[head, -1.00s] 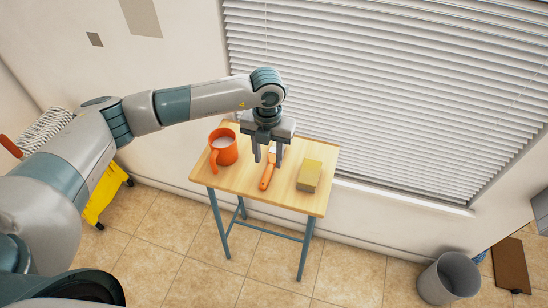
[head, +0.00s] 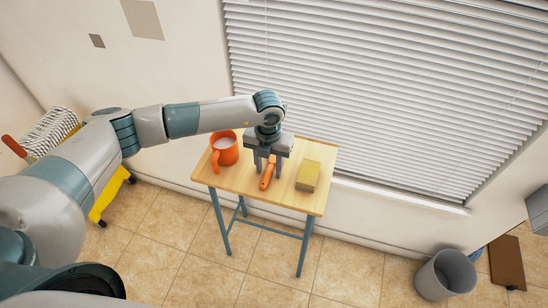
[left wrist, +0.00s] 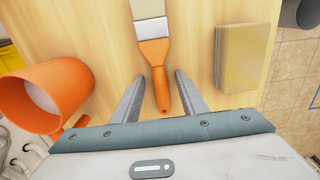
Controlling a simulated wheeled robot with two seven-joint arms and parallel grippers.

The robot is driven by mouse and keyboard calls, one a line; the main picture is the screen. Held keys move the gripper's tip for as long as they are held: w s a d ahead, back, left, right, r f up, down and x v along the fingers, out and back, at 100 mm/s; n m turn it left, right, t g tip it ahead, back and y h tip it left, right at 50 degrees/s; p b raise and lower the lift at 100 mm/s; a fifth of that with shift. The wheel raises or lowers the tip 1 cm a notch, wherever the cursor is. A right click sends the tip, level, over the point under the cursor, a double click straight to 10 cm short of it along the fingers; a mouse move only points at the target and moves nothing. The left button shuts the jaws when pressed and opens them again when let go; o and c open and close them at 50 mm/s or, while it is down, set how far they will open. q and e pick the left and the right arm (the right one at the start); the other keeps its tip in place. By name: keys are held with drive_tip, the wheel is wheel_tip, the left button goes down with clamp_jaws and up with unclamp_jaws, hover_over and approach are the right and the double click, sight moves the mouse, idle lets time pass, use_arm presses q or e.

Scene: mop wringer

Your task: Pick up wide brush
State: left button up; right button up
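The wide brush (left wrist: 158,62) lies flat on the small wooden table, with an orange handle, a metal band and pale bristles. In the head view its orange handle (head: 267,178) shows, and its head is hidden behind my left gripper. My left gripper (head: 267,184) points down over the brush, its fingers on either side of the handle. In the left wrist view the open fingers (left wrist: 160,88) straddle the handle, with gaps on both sides. I cannot tell how far above the table the fingertips are. My right gripper is not in view.
An orange mug (head: 224,150) stands left of the brush, and a yellow sponge-like block (head: 308,176) lies to its right on the table (head: 290,204). A window with blinds (head: 380,90) is behind. A grey bin (head: 446,276) stands on the floor at the right.

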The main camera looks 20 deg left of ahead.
sight(271, 172)
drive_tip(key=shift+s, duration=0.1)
use_arm(q)
clamp_jaws()
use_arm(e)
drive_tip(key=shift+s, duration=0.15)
use_arm(q)
drive_tip(key=shift+r, duration=0.15)
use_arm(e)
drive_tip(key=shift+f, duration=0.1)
use_arm(q)
drive_tip(key=shift+r+b, duration=0.35)
drive_tip(key=shift+r, duration=0.1)
drive_tip(key=r, duration=0.1)
drive_tip(key=r+b, duration=0.1)
drive_tip(key=d+r, duration=0.1)
drive_tip(key=shift+s+r+b, duration=0.1)
drive_tip(key=shift+s+b, duration=0.15)
drive_tip(key=shift+b, duration=0.1)
drive_tip(key=s+d+r+b, duration=0.3)
drive_tip(key=s+d+r, duration=0.2)
drive_tip(key=d, duration=0.4)
drive_tip(key=shift+s+r, duration=0.4)
drive_tip(key=shift+r, duration=0.45)
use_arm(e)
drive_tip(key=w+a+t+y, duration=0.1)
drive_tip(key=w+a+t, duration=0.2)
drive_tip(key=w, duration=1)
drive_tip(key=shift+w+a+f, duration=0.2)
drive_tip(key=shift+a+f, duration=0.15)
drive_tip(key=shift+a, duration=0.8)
